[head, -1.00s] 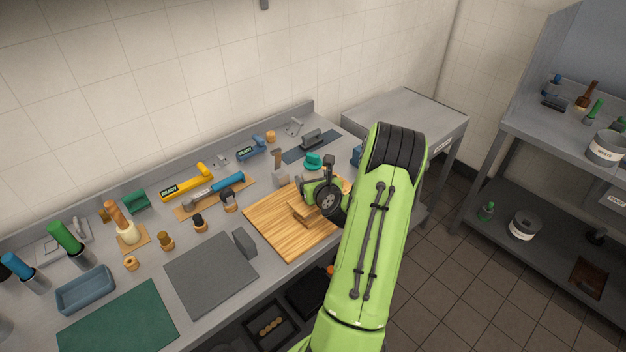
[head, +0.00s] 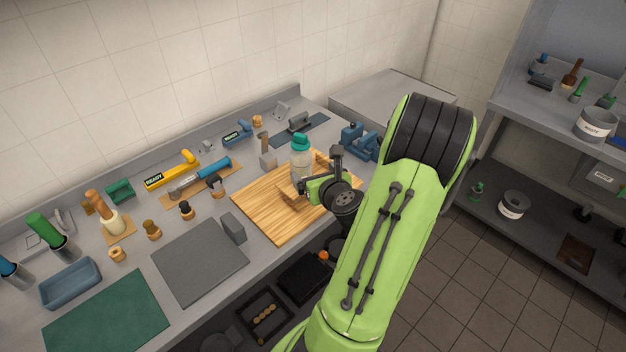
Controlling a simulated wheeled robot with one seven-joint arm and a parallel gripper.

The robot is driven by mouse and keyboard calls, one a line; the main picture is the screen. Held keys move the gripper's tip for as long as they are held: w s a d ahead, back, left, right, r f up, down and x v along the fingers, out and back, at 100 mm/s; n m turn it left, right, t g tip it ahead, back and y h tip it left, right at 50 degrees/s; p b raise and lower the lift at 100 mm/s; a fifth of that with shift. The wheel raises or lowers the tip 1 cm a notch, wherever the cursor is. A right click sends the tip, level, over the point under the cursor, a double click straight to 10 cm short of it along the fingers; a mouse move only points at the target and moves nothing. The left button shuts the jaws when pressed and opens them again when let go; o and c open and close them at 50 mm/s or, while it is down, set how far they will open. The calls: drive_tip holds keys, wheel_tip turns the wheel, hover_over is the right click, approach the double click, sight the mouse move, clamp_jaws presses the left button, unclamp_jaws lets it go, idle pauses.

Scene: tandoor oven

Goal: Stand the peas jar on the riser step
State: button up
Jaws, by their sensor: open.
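A clear jar with a teal lid (head: 300,157), which I take as the peas jar, stands upright at the back of the wooden board. No label can be read. The wooden riser step (head: 290,194) sits on the board, partly hidden by my gripper. The jar's base is at the riser, but I cannot tell whether it rests on it or just behind it. My gripper (head: 311,184) is open, just right of and in front of the jar's lower part. Its fingertips are hard to make out, and no clear contact with the jar shows.
The cutting board (head: 273,225) has bare wood at the front left. Blue tools (head: 360,140) stand behind my arm at the right. Several tools line the counter's back.

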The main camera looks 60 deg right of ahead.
drive_tip(key=w+a+r+n+g+y, duration=0.1)
drive_tip(key=w+a+n+y, duration=0.15)
drive_tip(key=a+n, duration=0.55)
drive_tip(key=w+a+r+n+y, duration=0.2)
drive_tip(key=a+n+y, duration=0.1)
drive_tip(key=a+n, duration=0.4)
drive_tip(key=w+a+r+n+g+y, duration=0.1)
drive_tip(key=w+a+n+y, duration=0.15)
drive_tip(key=a+n, duration=0.55)
drive_tip(key=s+a+r+n+g, duration=0.1)
drive_tip(key=s+a+r+n, duration=0.2)
drive_tip(key=n, duration=0.7)
drive_tip(key=s+a+r+n+g, duration=0.2)
drive_tip(key=s+a+r+n, duration=0.2)
drive_tip(key=s+a+n, duration=0.4)
drive_tip(key=s+n, duration=0.2)
drive_tip(key=s, duration=0.2)
drive_tip(key=shift+s+g, duration=0.2)
drive_tip(key=shift+g, duration=0.1)
